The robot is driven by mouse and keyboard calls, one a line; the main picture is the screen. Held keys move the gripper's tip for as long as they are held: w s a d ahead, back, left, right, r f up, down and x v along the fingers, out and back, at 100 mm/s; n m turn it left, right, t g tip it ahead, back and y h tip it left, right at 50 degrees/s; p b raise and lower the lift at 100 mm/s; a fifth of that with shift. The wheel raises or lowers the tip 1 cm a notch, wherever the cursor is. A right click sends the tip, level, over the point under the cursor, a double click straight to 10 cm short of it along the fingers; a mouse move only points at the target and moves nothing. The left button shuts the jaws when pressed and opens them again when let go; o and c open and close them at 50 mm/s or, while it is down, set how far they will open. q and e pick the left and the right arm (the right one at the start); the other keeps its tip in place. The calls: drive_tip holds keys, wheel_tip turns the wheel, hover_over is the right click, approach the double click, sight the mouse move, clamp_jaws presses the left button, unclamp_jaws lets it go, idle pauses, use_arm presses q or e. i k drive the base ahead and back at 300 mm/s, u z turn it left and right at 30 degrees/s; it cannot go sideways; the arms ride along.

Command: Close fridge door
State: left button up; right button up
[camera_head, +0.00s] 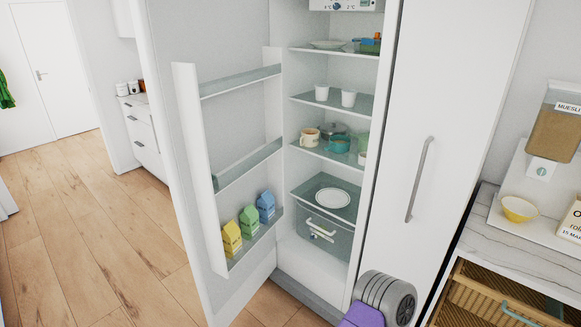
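The fridge door (160,120) stands wide open, swung out to the left of the fridge (322,175). Its inner side faces right and has several door shelves. Yellow, green and blue cartons (248,222) stand on the lowest door shelf. The fridge interior shows white cups, mugs, a teal pot, a plate and a clear drawer. Neither of my grippers shows. A grey and purple part of my arm (385,298) is at the bottom, in front of the fridge's lower right. The door's outer face and any handle on it are hidden.
A closed white tall panel (440,110) with a vertical handle (418,180) is right of the fridge. A marble counter (490,235) with a yellow bowl (519,209) and a wicker drawer (490,305) are at the right. Wooden floor (90,220) at the left is clear.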

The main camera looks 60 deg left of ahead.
sight(213, 77)
drive_tip(key=u, duration=1.75)
drive_tip(key=i, duration=0.5)
drive_tip(key=u, duration=0.3)
drive_tip(key=k, duration=0.4)
drive_tip(key=u, duration=1.6)
drive_tip(key=i, duration=1.7)
drive_tip(key=z, duration=0.7)
